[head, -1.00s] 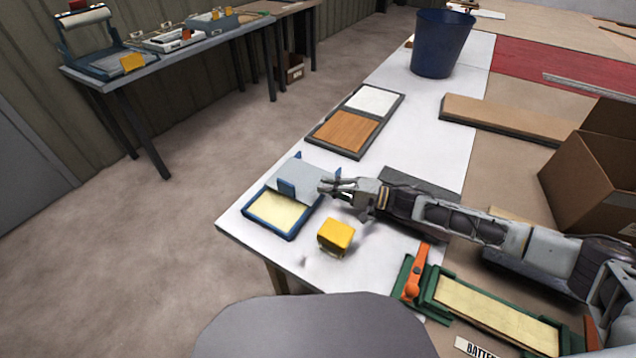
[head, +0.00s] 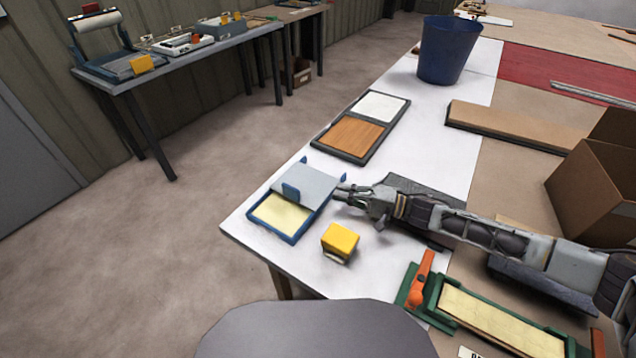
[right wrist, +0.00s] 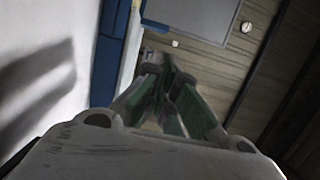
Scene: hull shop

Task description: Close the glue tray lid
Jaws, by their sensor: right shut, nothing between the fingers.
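The glue tray (head: 291,238) is a blue-rimmed tray with a pale yellow bed (head: 281,211), near the left corner of the white table. Its grey-blue lid (head: 311,180) with a blue tab stands open, tilted over the tray's far part; the near part of the bed is uncovered. My right gripper (head: 341,189) is just right of the lid, shut and empty. Whether its tips touch the lid I cannot tell. In the right wrist view the gripper's fingers (right wrist: 168,95) are together, with a blue edge to their left. My left gripper is not in view.
A yellow block (head: 341,240) sits right of the tray, near the table's front edge. A green frame with an orange lever (head: 421,280) lies at front right. A dark two-panel tray (head: 358,145) and blue bucket (head: 447,50) stand farther back. A cardboard box (head: 590,185) is at right.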

